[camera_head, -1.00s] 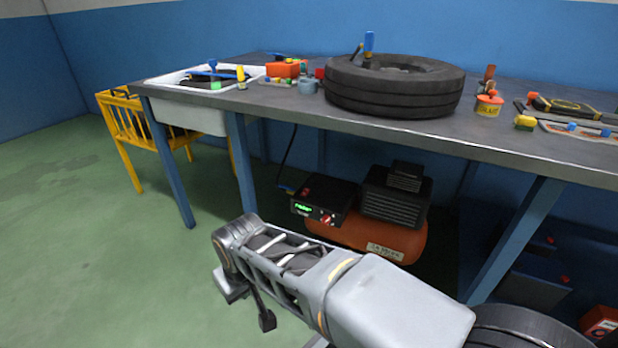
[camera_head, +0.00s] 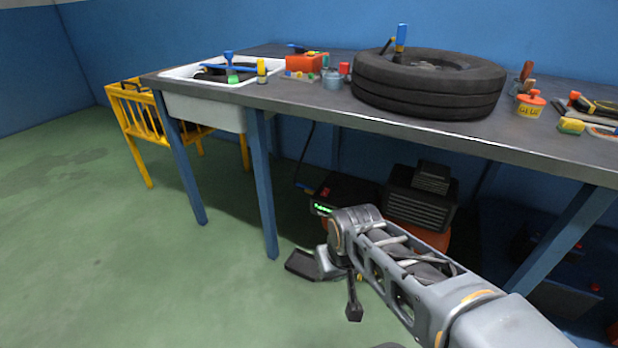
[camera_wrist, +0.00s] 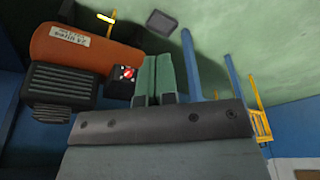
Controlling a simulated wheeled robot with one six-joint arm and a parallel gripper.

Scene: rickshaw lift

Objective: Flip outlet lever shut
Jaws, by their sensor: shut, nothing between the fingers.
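A small yellow lever (camera_wrist: 106,17) shows in the wrist view beside the orange compressor tank (camera_wrist: 80,48), near its upper right end. Its exact position, open or shut, is too small to tell. My gripper (camera_wrist: 154,56) has its two green fingers shut together with nothing between them. The fingertips are right of and below the lever in that picture, apart from it. In the head view my forearm covers most of the compressor (camera_head: 430,236), and I cannot clearly make out the fingers or the lever there.
The control box (camera_wrist: 124,76) with a red knob is just left of my fingers in the wrist view. The workbench (camera_head: 310,98) stands over the compressor, its blue leg (camera_head: 263,185) to the left. A tyre (camera_head: 430,85) lies on top. The green floor (camera_head: 130,270) at left is clear.

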